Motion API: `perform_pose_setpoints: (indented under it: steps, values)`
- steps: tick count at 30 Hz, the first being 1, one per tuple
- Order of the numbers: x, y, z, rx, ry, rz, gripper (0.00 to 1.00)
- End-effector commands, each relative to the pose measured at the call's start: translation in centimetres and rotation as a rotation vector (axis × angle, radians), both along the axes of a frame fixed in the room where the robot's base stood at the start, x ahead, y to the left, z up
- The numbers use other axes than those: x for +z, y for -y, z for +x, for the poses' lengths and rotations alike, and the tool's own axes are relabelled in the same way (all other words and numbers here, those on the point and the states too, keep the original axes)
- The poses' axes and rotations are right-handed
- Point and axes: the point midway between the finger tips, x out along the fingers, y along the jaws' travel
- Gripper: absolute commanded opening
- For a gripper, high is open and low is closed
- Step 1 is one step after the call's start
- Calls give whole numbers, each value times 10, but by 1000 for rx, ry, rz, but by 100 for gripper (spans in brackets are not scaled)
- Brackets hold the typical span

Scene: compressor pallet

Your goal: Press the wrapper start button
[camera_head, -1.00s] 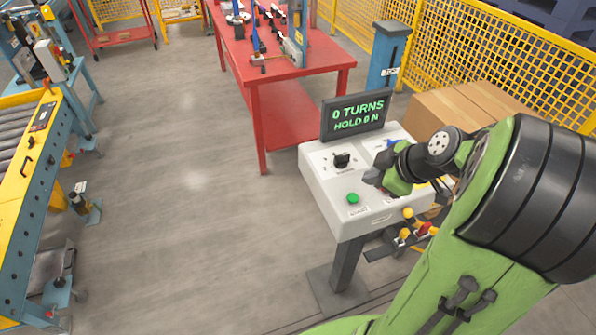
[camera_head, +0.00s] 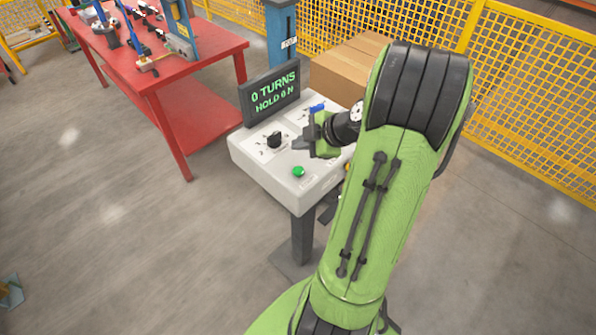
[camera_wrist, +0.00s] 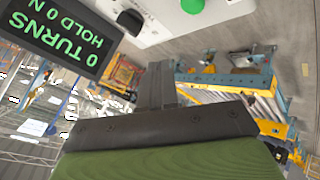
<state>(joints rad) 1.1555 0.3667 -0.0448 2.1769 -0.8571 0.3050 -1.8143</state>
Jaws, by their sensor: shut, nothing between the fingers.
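The white control box (camera_head: 260,163) stands on a dark post. A green button (camera_head: 298,171) sits on its top near the front edge, with a label below it that is too small to read. The button also shows at the top of the wrist view (camera_wrist: 192,5). A black knob (camera_head: 275,140) is behind the button. The display (camera_head: 270,93) at the back reads "0 TURNS HOLD 0 N". My gripper (camera_head: 297,143) is shut and empty, above the panel and behind the button in the picture, apart from it. Its shut fingers show in the wrist view (camera_wrist: 157,85).
A red table (camera_head: 200,95) with tools stands left behind the box. A cardboard box (camera_head: 345,70) and a blue post (camera_head: 281,35) are behind it. Yellow mesh fencing (camera_head: 530,95) runs along the right.

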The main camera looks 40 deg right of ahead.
Motion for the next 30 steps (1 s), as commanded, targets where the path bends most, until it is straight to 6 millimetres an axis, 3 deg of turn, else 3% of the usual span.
perform_pose_setpoints:
  steps: [3, 12, 30]
  values:
    - [-23, -1, 0, 0, -2, 4, 0]
    - [-63, 0, 0, 2, 0, 0, 0]
    - [-62, 0, 0, 1, 0, 1, 0]
